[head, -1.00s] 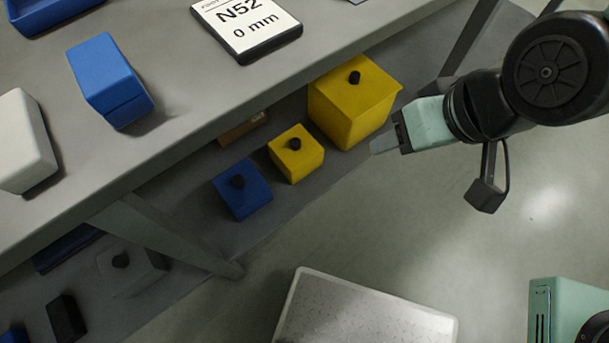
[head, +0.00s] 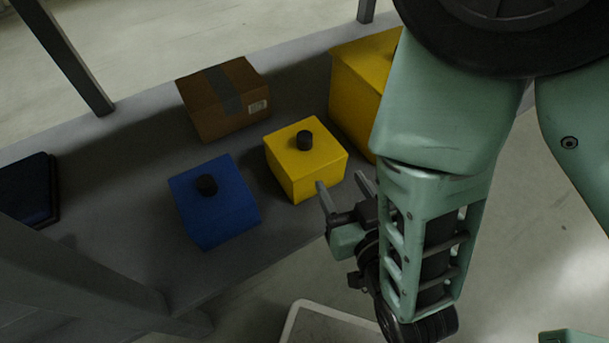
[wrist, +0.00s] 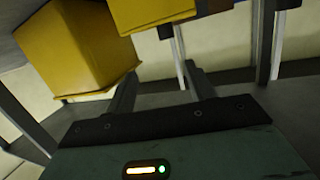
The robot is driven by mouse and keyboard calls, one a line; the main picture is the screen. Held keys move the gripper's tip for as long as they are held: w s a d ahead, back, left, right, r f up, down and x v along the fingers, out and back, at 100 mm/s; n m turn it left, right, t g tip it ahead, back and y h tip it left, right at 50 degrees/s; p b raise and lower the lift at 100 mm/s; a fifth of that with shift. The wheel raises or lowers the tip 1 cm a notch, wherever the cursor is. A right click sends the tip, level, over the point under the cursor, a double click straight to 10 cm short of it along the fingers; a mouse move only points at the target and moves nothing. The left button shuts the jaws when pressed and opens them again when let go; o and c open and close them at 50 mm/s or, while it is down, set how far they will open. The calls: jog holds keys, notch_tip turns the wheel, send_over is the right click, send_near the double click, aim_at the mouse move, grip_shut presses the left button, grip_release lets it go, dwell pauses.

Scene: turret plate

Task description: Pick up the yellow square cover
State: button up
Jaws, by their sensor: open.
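A small yellow square cover (head: 305,170) with a black knob (head: 304,140) sits on the lower shelf in the head view. A larger yellow square cover (head: 358,95) stands behind it to the right, partly hidden by my arm. My gripper (head: 341,183) is open and empty at the small cover's front right side, its fingers pointing toward it. I cannot tell whether they touch. In the wrist view, a yellow body fills the upper left and another yellow body lies at the top, beyond my open fingers (wrist: 163,85). No knob shows there.
A blue square cover (head: 215,208) with a black knob stands left of the small yellow one. A brown cardboard box (head: 222,100) lies behind them. A dark blue tray (head: 28,190) is at the far left. Table legs stand at the upper left and top.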

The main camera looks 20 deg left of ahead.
aim_at(308, 143)
jog(key=shift+n+t+y, duration=0.4)
jog(key=shift+t+y, duration=0.2)
jog(key=w+a+f+b, duration=0.1)
jog(key=w+a+b, duration=0.1)
jog(key=w+a+f+b, duration=0.1)
jog(key=w+a+b, duration=0.1)
jog(key=w+a+f+b, duration=0.1)
jog(key=w+a+b, duration=0.1)
jog(key=w+b, duration=0.1)
jog(key=shift+w+a+f, duration=0.1)
jog(key=shift+a+f, duration=0.25)
jog(key=shift+f, duration=0.05)
jog(key=b+x, duration=0.3)
jog(key=x, duration=0.2)
jog(key=shift+w+a+r+b, duration=0.15)
jog(key=shift+a+b, duration=0.2)
jog(key=shift+w+a+r, duration=0.1)
jog(key=shift+w+a, duration=0.05)
grip_shut()
